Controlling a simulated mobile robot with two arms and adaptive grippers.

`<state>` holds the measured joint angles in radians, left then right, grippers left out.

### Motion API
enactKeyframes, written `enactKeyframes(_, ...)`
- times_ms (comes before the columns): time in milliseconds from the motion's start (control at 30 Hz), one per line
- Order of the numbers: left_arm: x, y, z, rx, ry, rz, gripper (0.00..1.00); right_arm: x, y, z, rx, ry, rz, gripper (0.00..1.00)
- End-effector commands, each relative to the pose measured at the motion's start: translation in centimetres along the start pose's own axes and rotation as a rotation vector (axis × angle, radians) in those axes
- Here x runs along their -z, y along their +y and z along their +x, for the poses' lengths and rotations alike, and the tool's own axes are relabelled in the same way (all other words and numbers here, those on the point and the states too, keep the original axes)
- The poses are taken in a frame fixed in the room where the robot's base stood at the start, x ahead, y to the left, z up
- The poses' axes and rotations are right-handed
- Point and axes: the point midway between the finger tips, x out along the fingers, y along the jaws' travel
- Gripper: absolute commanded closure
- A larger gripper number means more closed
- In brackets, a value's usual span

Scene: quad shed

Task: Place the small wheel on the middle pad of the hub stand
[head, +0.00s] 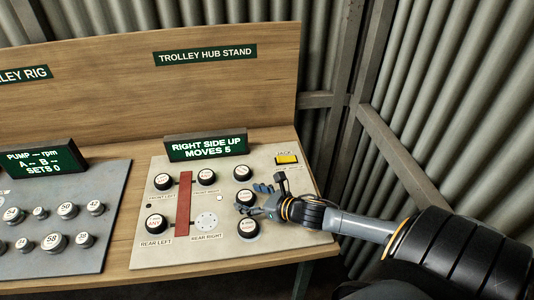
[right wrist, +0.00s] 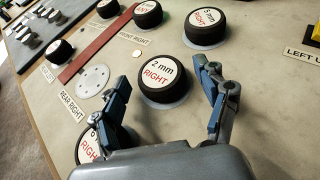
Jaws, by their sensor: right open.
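The hub stand (head: 290,215) is a pale panel under the "TROLLEY HUB STAND" sign. Three black, white-capped wheels stand in a column at its right: a far wheel (head: 243,172), a middle wheel (head: 245,196) and a near wheel (head: 248,228). In the right wrist view the middle wheel (right wrist: 163,80) reads "2 mm RIGHT" and sits on a grey pad it mostly hides. The far wheel (right wrist: 205,27) there reads "5 mm". No wheel is clearly smaller. My right gripper (head: 252,198) is open, its fingers either side of the middle wheel. My left gripper is out of view.
The rear right hub (head: 206,222) is a bare disc with holes. Wheels sit at front left (head: 164,181), front right (head: 206,176) and rear left (head: 157,224). A red bar (head: 183,205) crosses between. The display (head: 206,145) reads "RIGHT SIDE UP MOVES 5". A yellow jack button (head: 287,159) stands behind.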

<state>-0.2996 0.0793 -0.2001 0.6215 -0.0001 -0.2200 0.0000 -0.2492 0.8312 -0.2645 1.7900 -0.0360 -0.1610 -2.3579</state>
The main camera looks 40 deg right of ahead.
Motion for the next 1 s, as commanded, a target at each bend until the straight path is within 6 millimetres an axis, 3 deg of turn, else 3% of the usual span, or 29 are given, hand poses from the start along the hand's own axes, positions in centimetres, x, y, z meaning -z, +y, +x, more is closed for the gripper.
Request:
enactKeyframes(100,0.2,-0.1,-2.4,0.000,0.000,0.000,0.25,-0.5,0.1,-2.9,0.000,0.006,0.003,0.26)
enactKeyframes(433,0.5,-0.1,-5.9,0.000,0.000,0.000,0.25,-0.4,0.0,-8.7,0.001,0.002,0.005,0.26)
enactKeyframes(600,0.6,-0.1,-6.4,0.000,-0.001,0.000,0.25,-0.2,0.0,-9.8,0.000,0.000,0.002,0.26)
enactKeyframes(1000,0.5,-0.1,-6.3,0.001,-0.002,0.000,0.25,-0.1,0.0,-9.9,0.000,0.000,0.001,0.26)
